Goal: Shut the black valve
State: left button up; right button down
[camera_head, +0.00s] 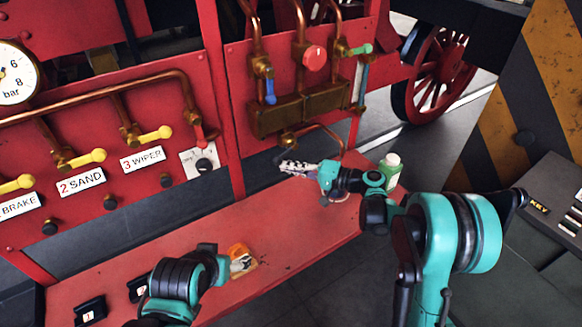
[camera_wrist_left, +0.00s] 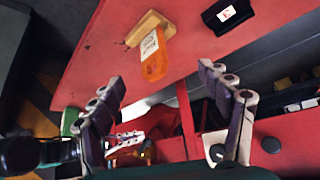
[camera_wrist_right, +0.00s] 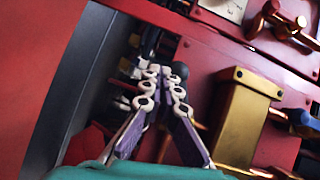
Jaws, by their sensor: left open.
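A small black round knob (camera_wrist_right: 180,70), which looks like the handle end of the black valve, shows in the right wrist view beside my right fingertips. My right gripper (camera_wrist_right: 160,71) has its fingertips close together there; I cannot tell whether they pinch the handle. In the head view my right gripper (camera_head: 285,167) is just below the brass block (camera_head: 300,112) on the red panel, and it hides part of what is there. My left gripper (camera_wrist_left: 163,82) is open and empty above the bench, near an orange tag with a white label (camera_wrist_left: 153,55).
Yellow-handled levers (camera_head: 88,157), a pressure gauge (camera_head: 14,75) and copper pipes fill the left panel. A striped post stands right.

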jog(key=shift+s+r, duration=0.1)
jog(key=shift+r, duration=0.1)
pick_arm(q)
jog(key=shift+r, duration=0.2)
pick_arm(e)
jog(key=shift+s+a+r, duration=0.2)
jog(key=shift+a+r, duration=0.1)
jog(key=shift+r, duration=0.05)
pick_arm(q)
jog(key=shift+r+p, duration=0.1)
jog(key=shift+p, duration=0.2)
pick_arm(e)
jog(key=shift+s+a+r, duration=0.15)
jog(key=shift+r, duration=0.15)
dwell(4.8)
jog(key=shift+f, duration=0.1)
dwell(0.8)
